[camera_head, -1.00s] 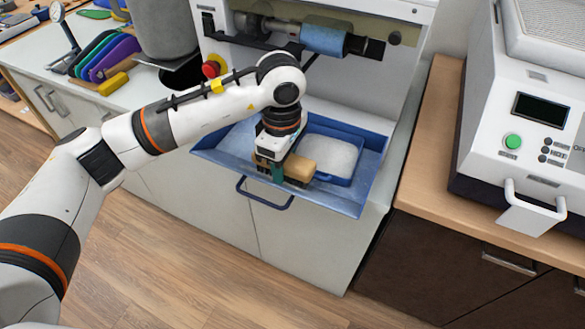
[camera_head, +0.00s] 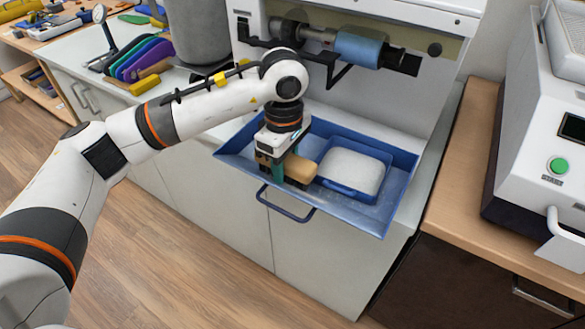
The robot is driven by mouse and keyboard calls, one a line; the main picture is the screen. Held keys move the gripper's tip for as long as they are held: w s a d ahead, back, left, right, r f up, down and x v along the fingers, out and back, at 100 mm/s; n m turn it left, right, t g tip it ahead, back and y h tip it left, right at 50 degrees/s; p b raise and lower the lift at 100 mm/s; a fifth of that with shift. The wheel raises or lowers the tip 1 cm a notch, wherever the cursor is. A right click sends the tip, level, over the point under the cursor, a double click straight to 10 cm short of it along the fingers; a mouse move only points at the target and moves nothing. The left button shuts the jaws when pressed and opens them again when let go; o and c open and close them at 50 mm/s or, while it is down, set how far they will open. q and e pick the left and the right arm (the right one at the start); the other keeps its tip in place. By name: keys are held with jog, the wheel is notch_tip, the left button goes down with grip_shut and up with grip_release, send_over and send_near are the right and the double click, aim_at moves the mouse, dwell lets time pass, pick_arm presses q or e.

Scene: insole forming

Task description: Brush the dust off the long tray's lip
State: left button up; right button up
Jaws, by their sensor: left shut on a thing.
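The long blue tray (camera_head: 391,201) is pulled out of the white machine, with a dark handle (camera_head: 284,207) on its front. My left gripper (camera_head: 278,170) is over the front left part of the tray and shut on a brush. The brush (camera_head: 301,168) has a tan wooden body and dark bristles, low at the tray's front lip (camera_head: 330,213). Whether the bristles touch the lip cannot be told. Dust on the lip is too fine to make out. My right gripper is not in view.
A smaller blue bin (camera_head: 355,165) of white material sits inside the tray, right of the brush. A roller (camera_head: 358,47) is above. A wooden counter (camera_head: 462,190) with a white machine (camera_head: 550,120) stands at right. The floor in front is clear.

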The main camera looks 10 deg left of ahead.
pick_arm(q)
jog(key=shift+w+a+b, duration=0.3)
jog(key=shift+a+b, duration=0.05)
jog(key=shift+a, duration=0.5)
jog(key=shift+w+a+b, duration=0.3)
jog(key=shift+a+b, duration=0.05)
jog(key=shift+a, duration=0.45)
jog(key=shift+w+a, duration=0.15)
jog(key=shift+a, duration=0.3)
jog(key=shift+r, duration=0.15)
jog(key=shift+r+p, duration=2.05)
jog(key=shift+r, duration=1.9)
